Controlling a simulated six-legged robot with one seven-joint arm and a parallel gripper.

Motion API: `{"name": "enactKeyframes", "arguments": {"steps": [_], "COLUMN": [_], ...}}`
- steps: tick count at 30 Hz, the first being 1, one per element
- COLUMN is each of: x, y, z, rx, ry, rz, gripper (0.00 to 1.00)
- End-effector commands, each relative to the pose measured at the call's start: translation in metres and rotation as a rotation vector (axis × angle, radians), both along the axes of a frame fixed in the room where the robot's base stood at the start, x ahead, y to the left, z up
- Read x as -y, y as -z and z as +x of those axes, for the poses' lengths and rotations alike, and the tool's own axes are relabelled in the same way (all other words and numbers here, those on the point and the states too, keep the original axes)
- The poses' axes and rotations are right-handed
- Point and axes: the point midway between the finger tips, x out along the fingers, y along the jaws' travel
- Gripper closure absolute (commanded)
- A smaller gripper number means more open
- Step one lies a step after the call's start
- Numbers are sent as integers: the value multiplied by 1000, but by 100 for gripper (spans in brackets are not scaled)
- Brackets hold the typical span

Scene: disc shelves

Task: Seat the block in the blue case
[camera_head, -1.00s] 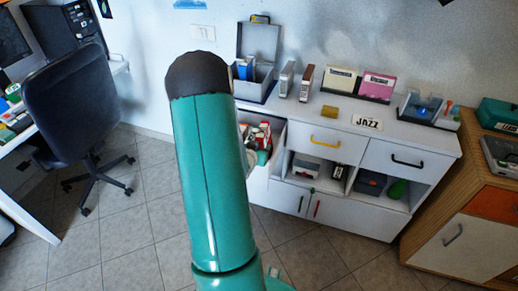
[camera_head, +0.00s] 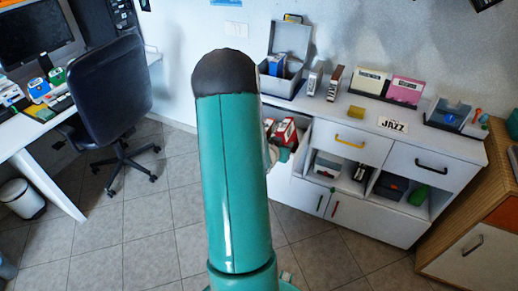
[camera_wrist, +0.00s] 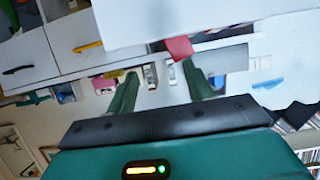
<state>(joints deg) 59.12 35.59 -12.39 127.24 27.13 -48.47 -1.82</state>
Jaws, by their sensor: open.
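A small yellow block (camera_head: 355,112) lies on the white cabinet top, above the drawer with the yellow handle. An open grey case (camera_head: 283,82) with a raised lid and blue contents stands at the cabinet's left end. A dark-based case (camera_head: 447,124) with a blue piece inside stands at the right end. I cannot tell which is the blue case. My gripper (camera_wrist: 162,88) shows in the wrist view as two spread green fingers, open, with nothing clearly held. My arm hides the gripper in the head view.
An open drawer with red-and-white items (camera_head: 284,131) juts out beside my arm. Upright discs, yellow and pink cases (camera_head: 405,90) and a JAZZ card (camera_head: 393,124) stand along the cabinet top. A chair (camera_head: 112,95) and desk are left; tiled floor between is clear.

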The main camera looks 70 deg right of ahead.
Motion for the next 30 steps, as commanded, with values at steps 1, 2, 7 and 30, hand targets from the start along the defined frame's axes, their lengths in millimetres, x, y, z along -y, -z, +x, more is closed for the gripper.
{"name": "enactKeyframes", "arguments": {"steps": [1,2,7,30], "x": [1,1,2,-342], "y": [0,0,0,-185], "z": [0,0,1,283], "rx": [0,0,0,-10], "ry": [0,0,-1,-1011], "rz": [0,0,1,452], "gripper": [48,48,48,48]}}
